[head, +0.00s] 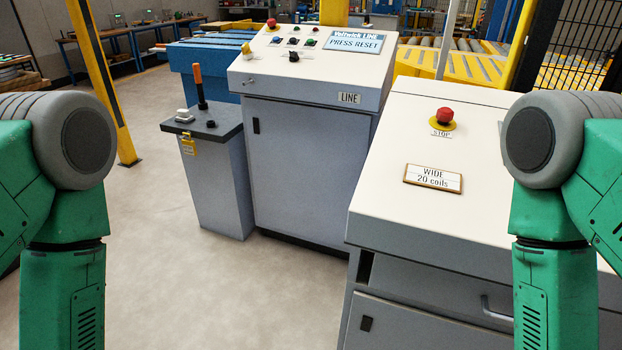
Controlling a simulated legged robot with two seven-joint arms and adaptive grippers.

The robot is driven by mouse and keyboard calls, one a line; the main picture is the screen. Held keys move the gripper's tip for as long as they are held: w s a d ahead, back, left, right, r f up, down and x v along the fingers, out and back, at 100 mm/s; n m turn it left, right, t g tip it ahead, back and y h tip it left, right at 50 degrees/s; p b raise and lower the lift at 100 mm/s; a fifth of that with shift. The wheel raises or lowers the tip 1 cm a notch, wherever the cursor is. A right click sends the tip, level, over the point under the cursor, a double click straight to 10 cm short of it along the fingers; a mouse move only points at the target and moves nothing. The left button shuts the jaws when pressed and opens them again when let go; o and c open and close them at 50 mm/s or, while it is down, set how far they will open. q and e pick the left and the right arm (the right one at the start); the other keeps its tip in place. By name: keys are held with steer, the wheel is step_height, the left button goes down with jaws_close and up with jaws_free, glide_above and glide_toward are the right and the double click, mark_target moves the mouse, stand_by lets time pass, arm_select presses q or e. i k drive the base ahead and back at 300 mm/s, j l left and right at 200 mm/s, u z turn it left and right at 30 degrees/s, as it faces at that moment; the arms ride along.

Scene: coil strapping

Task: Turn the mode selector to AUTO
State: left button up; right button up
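The mode selector looks to be the black knob (293,56) on the sloped top of the line console (310,78), but its labels are too small to read and its setting cannot be told. The console's screen (354,43) reads "Welrick LINE" or similar and "PRESS RESET". Several small buttons, a yellow one (246,48) and a red mushroom button (271,23) sit on the same panel. My two green arms hang at the left and right edges of the view. Both grippers are below the frame and not seen.
A nearer cabinet (408,220) at the right carries a red stop button (444,115) and a sign "WIDE 20 coils" (433,178). A grey pedestal (218,185) with an orange-topped lever (199,86) stands left of the console. Open floor (200,290) lies in front.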

mark_target(294, 56)
steer(key=i+j+z, duration=0.2)
steer(key=i+j, duration=0.15)
steer(key=j, duration=0.2)
steer(key=i+j+z, duration=0.1)
steer(key=i+j, duration=0.2)
steer(key=j, duration=0.35)
steer(key=i+j+z, duration=0.1)
steer(key=j, duration=0.25)
steer(key=i+j, duration=0.2)
steer(key=j, duration=0.15)
steer(key=i+j+z, duration=0.1)
steer(key=j, duration=0.2)
steer(key=i, duration=0.05)
